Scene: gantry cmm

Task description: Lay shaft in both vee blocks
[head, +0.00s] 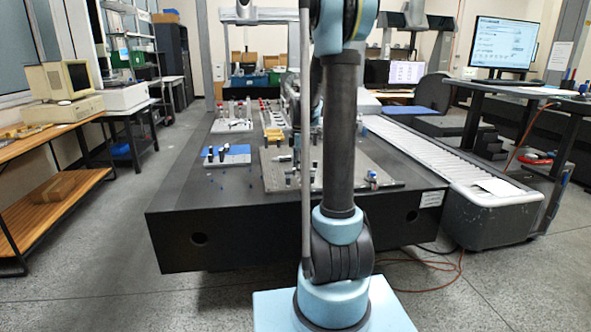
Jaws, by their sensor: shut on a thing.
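My arm rises through the middle of the head view and runs out of the top edge. I cannot make out my gripper or what it holds. A long thin grey rod (306,150) stands upright along the left side of my arm; I cannot tell whether it is the shaft or part of my arm. A grey fixture plate (395,187) lies on the black granite table, partly hidden behind my arm. Small fittings stand on it, one at its right end (372,177). I cannot tell which are the vee blocks.
The black granite table (250,240) fills the middle. A blue mat (238,158) with small dark items and a pale tray (232,127) lie at its left. A long ribbed cover (440,155) runs along its right side. A wooden bench (45,130) stands far left.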

